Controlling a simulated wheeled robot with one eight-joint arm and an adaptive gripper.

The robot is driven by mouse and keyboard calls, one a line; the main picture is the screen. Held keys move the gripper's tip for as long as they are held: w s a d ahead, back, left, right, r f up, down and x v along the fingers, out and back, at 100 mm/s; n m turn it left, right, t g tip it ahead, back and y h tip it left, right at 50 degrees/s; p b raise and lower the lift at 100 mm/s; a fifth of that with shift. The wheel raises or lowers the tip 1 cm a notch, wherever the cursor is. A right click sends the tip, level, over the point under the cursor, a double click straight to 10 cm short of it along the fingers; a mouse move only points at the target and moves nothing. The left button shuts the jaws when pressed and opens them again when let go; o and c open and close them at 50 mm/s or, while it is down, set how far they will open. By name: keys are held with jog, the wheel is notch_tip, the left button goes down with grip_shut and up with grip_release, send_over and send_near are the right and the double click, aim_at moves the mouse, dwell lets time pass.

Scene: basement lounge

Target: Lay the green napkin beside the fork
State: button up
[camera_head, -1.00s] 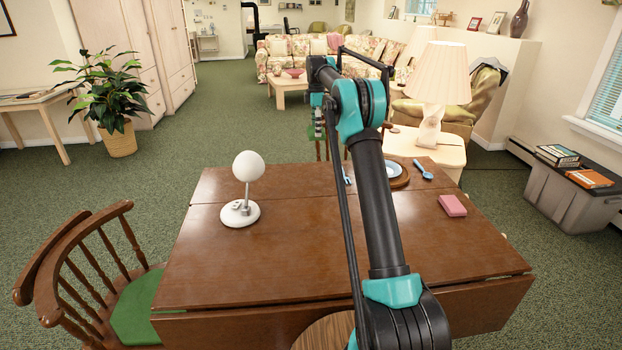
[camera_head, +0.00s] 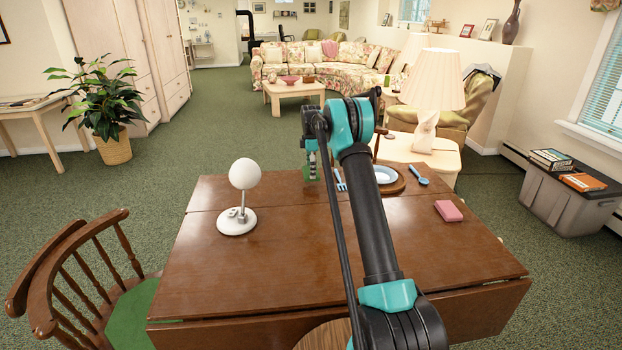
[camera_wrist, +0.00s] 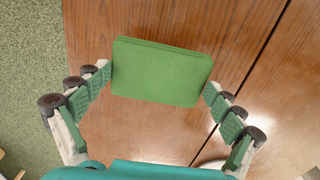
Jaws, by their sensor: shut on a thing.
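The green napkin (camera_wrist: 162,70) is a flat folded rectangle held between the two fingers of my gripper (camera_wrist: 159,84) in the wrist view. My gripper (camera_head: 311,162) is shut on it, one finger at each short end. In the head view the napkin (camera_head: 307,174) shows as a small green patch under my gripper, over the far part of the table. The light blue fork (camera_head: 341,182) lies just to the right of it, partly hidden by my arm. I cannot tell whether the napkin touches the table.
A pale plate (camera_head: 384,175) sits on a round wooden board (camera_head: 398,187), with a blue spoon (camera_head: 419,171) to its right. A pink block (camera_head: 449,211) lies nearer on the brown table (camera_head: 270,265). A white lamp (camera_head: 237,222) stands at left. The table's front left is clear.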

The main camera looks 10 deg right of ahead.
jog(key=shift+f, duration=2)
jog(key=shift+f, duration=0.1)
jog(key=o, duration=0.7)
